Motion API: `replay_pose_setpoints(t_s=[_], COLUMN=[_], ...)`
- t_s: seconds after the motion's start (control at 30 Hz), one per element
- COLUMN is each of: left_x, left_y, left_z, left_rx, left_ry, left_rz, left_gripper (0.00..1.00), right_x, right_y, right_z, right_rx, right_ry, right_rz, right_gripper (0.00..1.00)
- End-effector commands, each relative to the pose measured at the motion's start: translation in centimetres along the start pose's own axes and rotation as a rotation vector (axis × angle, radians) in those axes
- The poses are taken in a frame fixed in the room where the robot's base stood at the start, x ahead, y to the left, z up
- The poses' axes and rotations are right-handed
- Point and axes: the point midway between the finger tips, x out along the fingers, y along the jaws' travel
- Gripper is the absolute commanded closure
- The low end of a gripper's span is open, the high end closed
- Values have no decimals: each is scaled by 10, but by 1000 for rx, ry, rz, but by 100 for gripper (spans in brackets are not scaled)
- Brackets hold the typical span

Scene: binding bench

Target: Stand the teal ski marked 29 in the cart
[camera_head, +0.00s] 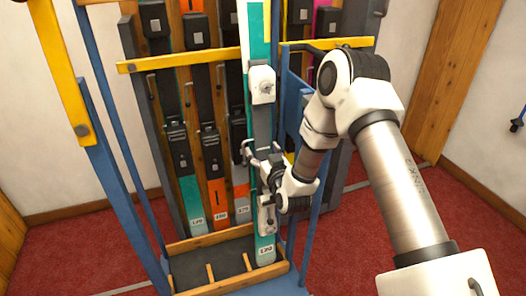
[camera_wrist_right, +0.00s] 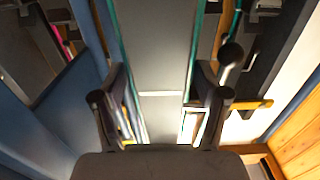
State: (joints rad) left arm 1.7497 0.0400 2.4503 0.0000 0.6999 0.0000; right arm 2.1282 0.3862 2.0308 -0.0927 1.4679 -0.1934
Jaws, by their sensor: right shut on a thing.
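The teal ski (camera_head: 264,248) stands close to upright, with a white binding and a small number label near its lower end, too small to read surely. My right gripper (camera_head: 262,172) is shut on it below the binding. In the right wrist view the ski (camera_wrist_right: 155,55) runs between the two fingers of the gripper (camera_wrist_right: 160,85). The cart (camera_head: 185,248) has a blue frame, yellow bars and a wooden-edged base with dividers. The ski's lower end shows at the right end of that base; I cannot tell whether it touches the floor. My left gripper is out of view.
Several other skis stand in a row behind, including a teal one (camera_head: 192,200), an orange one (camera_head: 219,200) and a grey one (camera_head: 241,208). A yellow bar (camera_head: 180,60) crosses in front of them. Red carpet (camera_head: 355,240) is clear at the right.

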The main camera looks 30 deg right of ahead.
Motion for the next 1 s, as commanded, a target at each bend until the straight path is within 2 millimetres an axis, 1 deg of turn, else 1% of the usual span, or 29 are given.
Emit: replay_pose_setpoints(t_s=[0.23, 0.27, 0.3, 0.33, 0.57, 0.6, 1.0], left_x=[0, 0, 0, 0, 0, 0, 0], left_y=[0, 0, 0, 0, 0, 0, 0], left_z=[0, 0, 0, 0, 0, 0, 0], left_rx=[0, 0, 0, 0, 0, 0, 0], left_ry=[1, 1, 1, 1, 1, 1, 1], left_rz=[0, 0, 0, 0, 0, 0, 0], left_gripper=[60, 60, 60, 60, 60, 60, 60], right_x=[1, 1, 1, 1, 1, 0, 0], right_y=[0, 0, 0, 0, 0, 0, 0], right_z=[-3, -3, -3, -2, -1, 2, 0], right_rx=[0, 0, 0, 0, 0, 0, 0], right_ry=[7, 7, 7, 6, 3, -3, 0], right_rz=[0, 0, 0, 0, 0, 0, 0], right_gripper=[96, 16, 2, 0, 0, 0, 0])
